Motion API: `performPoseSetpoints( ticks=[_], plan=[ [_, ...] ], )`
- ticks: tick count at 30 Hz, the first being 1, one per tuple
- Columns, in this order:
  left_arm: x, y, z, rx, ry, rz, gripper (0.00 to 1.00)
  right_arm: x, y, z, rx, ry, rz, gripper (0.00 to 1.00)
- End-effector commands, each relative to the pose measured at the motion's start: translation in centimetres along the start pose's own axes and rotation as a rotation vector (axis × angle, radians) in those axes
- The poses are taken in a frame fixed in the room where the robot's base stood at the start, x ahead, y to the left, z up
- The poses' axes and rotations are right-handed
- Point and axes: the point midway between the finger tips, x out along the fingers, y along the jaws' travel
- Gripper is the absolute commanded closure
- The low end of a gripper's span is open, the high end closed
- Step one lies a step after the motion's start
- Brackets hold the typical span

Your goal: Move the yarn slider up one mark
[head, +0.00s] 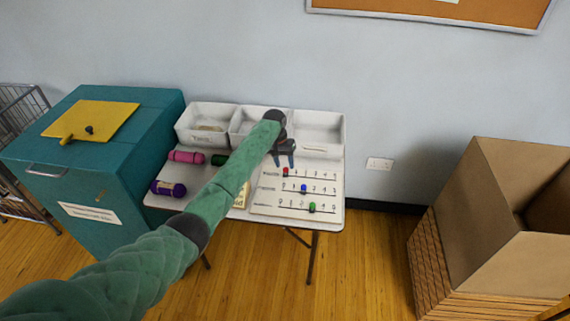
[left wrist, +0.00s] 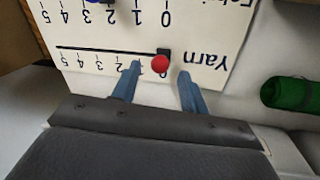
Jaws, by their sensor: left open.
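The yarn slider's red knob (head: 285,172) is at the left end of the top line on the white slider board (head: 262,200). In the left wrist view, the red knob (left wrist: 160,63) sits by the "Yarn" label, at the zero end of its black line. My left gripper (head: 284,161) is over the board's top row, pointing down. Its two blue fingers are open, one on each side of the red knob, with gaps visible. I cannot tell how far above the board the tips are. My right gripper is out of view.
A blue knob (head: 303,188) and a green knob (head: 312,207) are on the lower rows. White bins (head: 320,147) line the table's back. Pink (head: 187,156), purple (head: 168,188) and green (left wrist: 293,94) yarn lies left. A teal cabinet (head: 80,190) and cardboard box (head: 470,190) flank the table.

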Motion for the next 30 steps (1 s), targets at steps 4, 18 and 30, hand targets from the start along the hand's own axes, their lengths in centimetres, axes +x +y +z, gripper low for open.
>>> performPoseSetpoints(
  ticks=[4, 18, 30],
  plan=[
    [1.4, 0.0, 0.0, -0.001, -0.001, 0.000, 0.56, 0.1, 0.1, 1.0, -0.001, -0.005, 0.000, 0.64],
    [2.2, 0.0, 0.0, 0.000, 0.000, -0.001, 0.68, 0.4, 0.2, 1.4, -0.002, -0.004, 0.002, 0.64],
    [2.3, 0.5, -0.1, 0.000, 0.001, 0.000, 1.00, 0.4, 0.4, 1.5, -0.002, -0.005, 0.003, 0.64]
  ],
)
